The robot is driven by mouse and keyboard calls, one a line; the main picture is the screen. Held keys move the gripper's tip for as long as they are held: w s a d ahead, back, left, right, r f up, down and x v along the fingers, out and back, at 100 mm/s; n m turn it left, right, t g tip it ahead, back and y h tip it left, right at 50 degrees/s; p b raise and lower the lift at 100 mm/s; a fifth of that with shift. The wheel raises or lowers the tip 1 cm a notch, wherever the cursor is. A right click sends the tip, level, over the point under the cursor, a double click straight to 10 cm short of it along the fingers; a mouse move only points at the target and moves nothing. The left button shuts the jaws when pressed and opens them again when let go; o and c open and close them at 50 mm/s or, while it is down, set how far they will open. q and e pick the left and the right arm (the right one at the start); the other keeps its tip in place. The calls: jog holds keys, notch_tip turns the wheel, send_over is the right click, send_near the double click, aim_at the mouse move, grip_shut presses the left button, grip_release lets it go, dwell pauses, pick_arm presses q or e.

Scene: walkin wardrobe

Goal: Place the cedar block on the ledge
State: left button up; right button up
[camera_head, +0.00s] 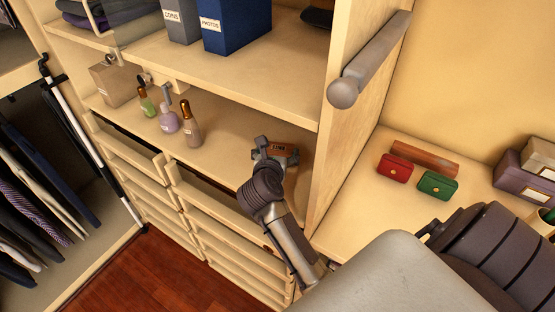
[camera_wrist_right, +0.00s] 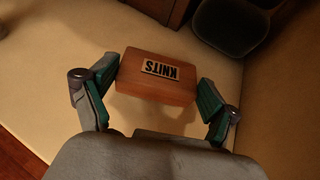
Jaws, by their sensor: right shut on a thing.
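The cedar block (camera_wrist_right: 157,77) is a reddish-brown wooden block with a label that reads KNITS. It sits between the two fingers of my right gripper (camera_wrist_right: 155,100) in the right wrist view. In the head view my right gripper (camera_head: 275,155) is over the right part of the cream ledge-like shelf (camera_head: 228,139) above the drawers, and the block (camera_head: 289,158) shows partly behind the fingers. I cannot tell whether the block touches the surface. My left gripper is not in view.
Three bottles (camera_head: 191,125) and a tan box (camera_head: 115,84) stand left on this shelf. An upright panel (camera_head: 342,135) is close on the right. Red (camera_head: 395,168) and green (camera_head: 437,186) cases lie beyond it. A drawer (camera_head: 215,197) is partly open below.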

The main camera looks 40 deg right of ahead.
notch_tip(320, 180, down, 4)
jog(key=shift+w+d+r, duration=0.1)
jog(key=shift+w+r, duration=0.05)
jog(key=shift+f, duration=0.4)
jog(key=o, duration=0.9)
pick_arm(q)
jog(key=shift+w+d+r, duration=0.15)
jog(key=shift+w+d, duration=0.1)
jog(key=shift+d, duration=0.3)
